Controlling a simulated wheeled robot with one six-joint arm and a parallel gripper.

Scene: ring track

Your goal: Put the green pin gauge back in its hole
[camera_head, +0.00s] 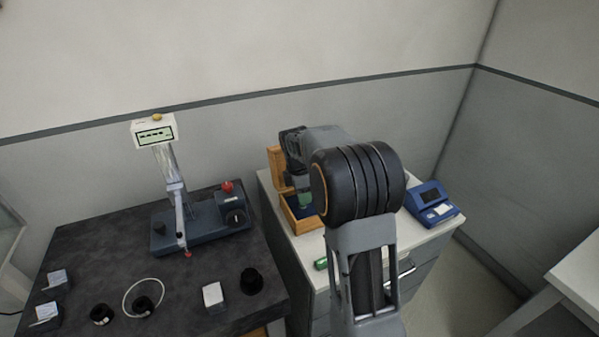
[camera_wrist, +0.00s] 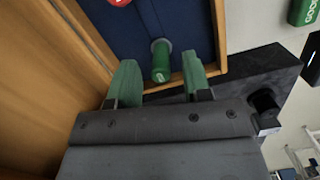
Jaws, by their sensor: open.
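The green pin gauge (camera_wrist: 161,62) stands in the blue-lined wooden box (camera_head: 302,228), with a grey ring at its far end, in the wrist view. It looks seated in that ring, but I cannot tell how deep. My gripper (camera_wrist: 160,77) is open, with one green fingertip to each side of the pin and gaps between. In the head view my gripper (camera_head: 305,198) is over the box, and my arm hides much of it and the pin.
A green lettered piece (camera_wrist: 305,12) lies outside the box on the white cabinet top; in the head view a green cylinder (camera_head: 320,263) lies there. A red piece (camera_wrist: 119,2) shows at the wrist view's top edge. A blue device (camera_head: 430,203) sits right. The dark bench (camera_head: 90,255) holds a measuring stand (camera_head: 205,222).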

